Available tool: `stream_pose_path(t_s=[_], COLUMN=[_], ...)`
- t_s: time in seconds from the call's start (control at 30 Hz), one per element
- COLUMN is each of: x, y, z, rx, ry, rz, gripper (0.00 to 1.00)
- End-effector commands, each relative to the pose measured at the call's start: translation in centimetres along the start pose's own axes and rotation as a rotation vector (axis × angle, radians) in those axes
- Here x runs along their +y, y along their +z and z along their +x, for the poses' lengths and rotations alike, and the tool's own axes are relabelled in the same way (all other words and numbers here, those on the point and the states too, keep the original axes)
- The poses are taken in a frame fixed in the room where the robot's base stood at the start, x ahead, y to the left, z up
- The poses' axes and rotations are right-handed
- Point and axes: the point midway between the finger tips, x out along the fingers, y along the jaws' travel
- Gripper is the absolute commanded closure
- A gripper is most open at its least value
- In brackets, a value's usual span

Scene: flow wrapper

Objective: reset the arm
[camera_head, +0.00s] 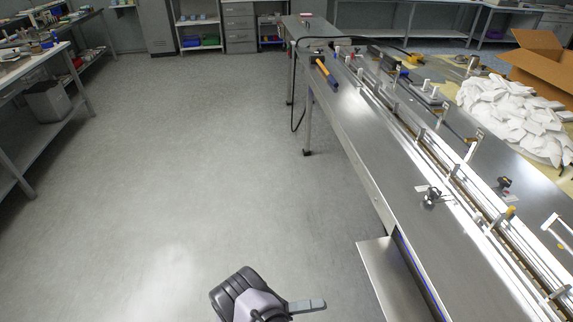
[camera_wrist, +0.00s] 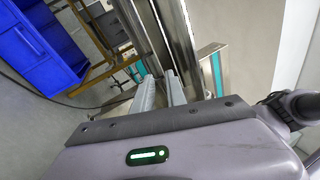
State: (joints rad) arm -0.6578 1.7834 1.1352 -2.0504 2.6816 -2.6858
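My gripper (camera_head: 318,304) shows at the bottom of the head view, over open floor to the left of the long steel conveyor table (camera_head: 395,190). Its dark wrist and grey fingers stand clear of the table's side and of the low metal shelf. In the wrist view my gripper (camera_wrist: 160,82) shows two pale fingers with a narrow gap between them and nothing held. The fingers point towards metal frame parts in the background. Most of my arm is out of view.
A hammer-like tool (camera_head: 326,73) lies on the table's far end. White packets (camera_head: 510,115) are heaped beside a cardboard box (camera_head: 545,65). A metal shelf (camera_head: 390,275) juts from the table's near side. A blue crate (camera_wrist: 40,45) shows upper left. The floor at left is free.

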Motion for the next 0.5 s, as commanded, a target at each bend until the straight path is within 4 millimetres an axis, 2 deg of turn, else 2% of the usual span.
stream_pose_path(t_s=[0.03, 0.1, 0.2, 0.27, 0.33, 0.4, 0.5], x=[-3.5, -7.9, -13.9, -17.1, -20.6, -23.6, -27.5], y=[2.8, 5.4, 7.0, 6.9, 6.0, 4.5, 1.8], z=[0.9, 2.9, 6.4, 8.4, 10.3, 11.7, 12.5], rx=[0.094, 0.244, 0.496, 0.669, 0.894, 1.143, 1.543], ry=[0.067, 0.163, 0.285, 0.343, 0.394, 0.418, 0.396], rz=[0.09, 0.239, 0.485, 0.646, 0.844, 1.048, 1.336], gripper=[0.83, 0.83, 0.83, 0.83, 0.83, 0.83, 0.83])
